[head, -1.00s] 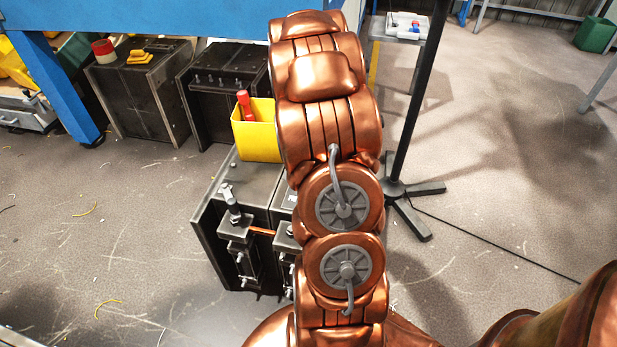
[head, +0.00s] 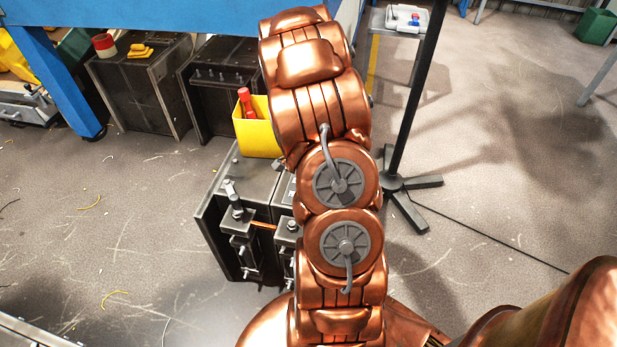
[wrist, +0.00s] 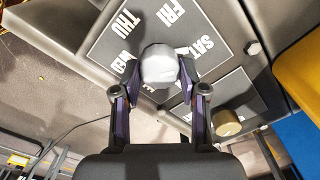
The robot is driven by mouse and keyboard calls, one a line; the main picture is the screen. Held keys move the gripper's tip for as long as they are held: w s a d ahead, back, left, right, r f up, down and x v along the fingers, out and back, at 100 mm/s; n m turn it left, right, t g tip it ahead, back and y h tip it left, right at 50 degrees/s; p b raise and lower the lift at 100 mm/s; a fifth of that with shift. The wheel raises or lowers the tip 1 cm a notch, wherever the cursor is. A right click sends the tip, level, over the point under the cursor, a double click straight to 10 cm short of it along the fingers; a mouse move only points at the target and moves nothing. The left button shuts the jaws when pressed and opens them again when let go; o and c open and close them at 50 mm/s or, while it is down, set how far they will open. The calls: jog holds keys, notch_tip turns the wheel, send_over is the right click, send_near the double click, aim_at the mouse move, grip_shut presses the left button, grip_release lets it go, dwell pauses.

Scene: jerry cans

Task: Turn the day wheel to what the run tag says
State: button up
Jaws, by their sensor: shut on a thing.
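In the wrist view, the day wheel's dark plate (wrist: 108,42) carries white day words; THU, FRI, SAT and part of WED can be read. A pale, rounded knob (wrist: 159,68) stands over the plate's middle. My gripper (wrist: 158,62) is shut on this knob, one finger on each side. The knob and fingers cover part of the lettering, and I cannot tell which day is pointed to. In the head view my arm hides the gripper and the wheel. I do not see the run tag in either view.
A second dark plate (wrist: 250,98) with a brass-coloured knob (wrist: 227,123) lies right of my gripper. In the head view, a yellow bin (head: 258,138) and dark metal boxes (head: 140,90) stand left of my arm. A black stand (head: 408,120) is to the right; open floor lies beyond.

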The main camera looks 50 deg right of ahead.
jog(key=shift+w, duration=0.1)
jog(key=o, duration=1.1)
jog(key=shift+o, duration=0.2)
jog(key=shift+r, duration=0.1)
notch_tip(320, 180, up, 12)
dwell(0.4)
